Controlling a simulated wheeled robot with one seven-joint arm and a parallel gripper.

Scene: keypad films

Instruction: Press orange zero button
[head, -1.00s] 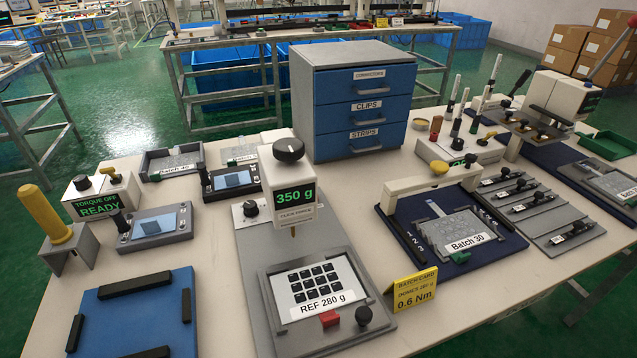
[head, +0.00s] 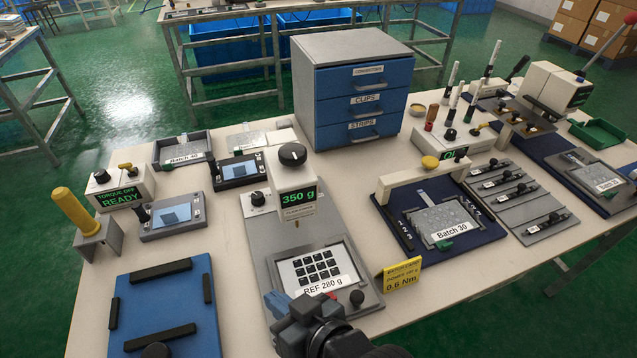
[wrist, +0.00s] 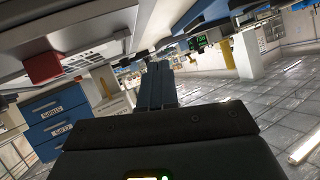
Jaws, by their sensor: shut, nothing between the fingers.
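No button clearly coloured orange or marked zero can be picked out. The grey force station with a 350 g display (head: 298,197) has a keypad plate (head: 316,265) labelled REF 280 g. A red button at its front edge is mostly hidden by my gripper in the head view; a red block, likely the same, shows in the wrist view (wrist: 41,67). My gripper (head: 277,301) is at the station's front edge, shut and empty. Its closed fingers also show in the wrist view (wrist: 157,72), apart from the red block. Whether it touches anything cannot be told.
A black knob (head: 357,298) stands right of my gripper, with a yellow batch card (head: 402,274) farther right. The Batch 30 fixture (head: 442,219) has a yellow knob (head: 430,162). A blue board (head: 165,290) lies left. A drawer cabinet (head: 357,90) stands behind.

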